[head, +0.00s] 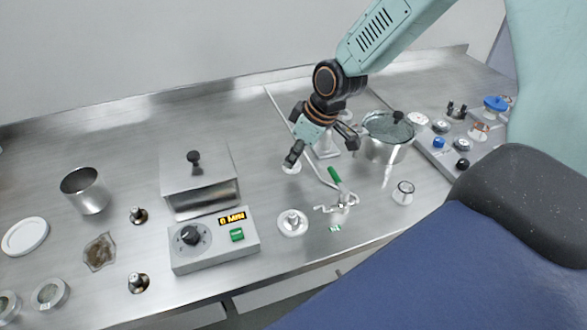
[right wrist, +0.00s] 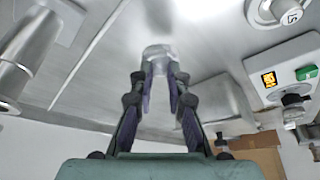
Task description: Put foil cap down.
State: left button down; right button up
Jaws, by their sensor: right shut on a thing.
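My right gripper (head: 292,157) reaches down low over the steel bench, near its middle. In the right wrist view my right gripper (right wrist: 157,72) has its two fingertips close together on the foil cap (right wrist: 157,52), a small silvery cup-like piece. In the head view the foil cap (head: 291,169) shows as a pale bit just under the fingertip, partly hidden by the finger. I cannot tell whether it touches the bench. My left gripper is not in view.
A lidded metal box (head: 200,178) and a timer box (head: 213,245) stand left. A white knobbed disc (head: 292,222) lies in front. Bare bench lies between the lidded box and the gripper.

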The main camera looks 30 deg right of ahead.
aim_at(295, 166)
jog(key=f, duration=0.1)
jog(key=f+b, duration=0.1)
jog(key=f, duration=0.1)
jog(key=shift+s+f+b, duration=0.15)
jog(key=shift+s+b, duration=0.15)
jog(key=shift+w+d, duration=0.15)
jog(key=shift+d, duration=0.05)
jog(key=shift+w+a+f, duration=0.15)
jog(key=shift+a, duration=0.05)
jog(key=o, duration=0.3)
jog(key=shift+a, duration=0.15)
jog(key=shift+o, duration=2.3)
jog(key=shift+s+d, duration=0.2)
jog(key=shift+s, duration=0.05)
jog(key=shift+w, duration=0.15)
jog(key=shift+a, duration=0.15)
